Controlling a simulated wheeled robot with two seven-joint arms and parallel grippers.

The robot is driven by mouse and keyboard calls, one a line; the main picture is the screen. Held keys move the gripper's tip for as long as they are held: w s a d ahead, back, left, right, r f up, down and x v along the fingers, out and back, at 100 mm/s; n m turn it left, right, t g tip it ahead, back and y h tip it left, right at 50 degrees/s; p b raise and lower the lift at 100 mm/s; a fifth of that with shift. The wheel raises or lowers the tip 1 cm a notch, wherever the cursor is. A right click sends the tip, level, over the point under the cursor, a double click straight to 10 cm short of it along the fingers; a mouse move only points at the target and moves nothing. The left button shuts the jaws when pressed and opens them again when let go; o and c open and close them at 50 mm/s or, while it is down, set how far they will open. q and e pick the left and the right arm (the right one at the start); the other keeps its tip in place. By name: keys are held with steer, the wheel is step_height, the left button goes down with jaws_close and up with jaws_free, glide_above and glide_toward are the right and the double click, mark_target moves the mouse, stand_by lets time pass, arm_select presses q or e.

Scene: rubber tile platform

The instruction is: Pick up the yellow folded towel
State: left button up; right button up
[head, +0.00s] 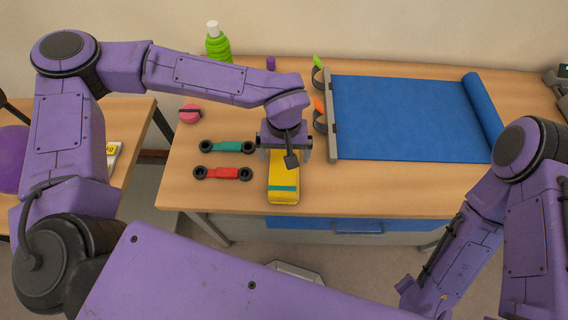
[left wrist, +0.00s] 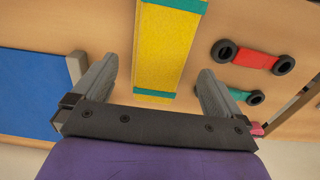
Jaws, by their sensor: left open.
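The yellow folded towel (head: 283,178) lies on the wooden table near its front edge, long and narrow with a teal stripe across it. It also shows in the left wrist view (left wrist: 164,50), with teal bands. My left gripper (head: 284,152) is over the far part of the towel and hides that part in the head view. In the left wrist view its two fingers (left wrist: 154,85) are spread wide, one on each side of the towel, with nothing between them touching it. The height above the table is hard to tell. My right arm is at the right, and its gripper is not clearly shown.
A red-handled (head: 223,173) and a teal-handled (head: 228,147) dumbbell-like item lie left of the towel. A blue mat (head: 400,118), partly rolled, lies to the right. A pink round item (head: 190,114), green bottle (head: 217,44) and orange-handled item (head: 319,106) are farther back.

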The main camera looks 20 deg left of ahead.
mark_target(284, 165)
arm_select(q)
step_height(284, 165, down, 5)
steer(key=shift+s+f+p, duration=0.1)
steer(key=shift+f+p, duration=0.05)
steer(key=shift+p, duration=0.5)
steer(key=shift+f, duration=0.35)
steer(key=c, duration=1)
steer(key=shift+o, duration=0.2)
steer(key=shift+r, duration=0.15)
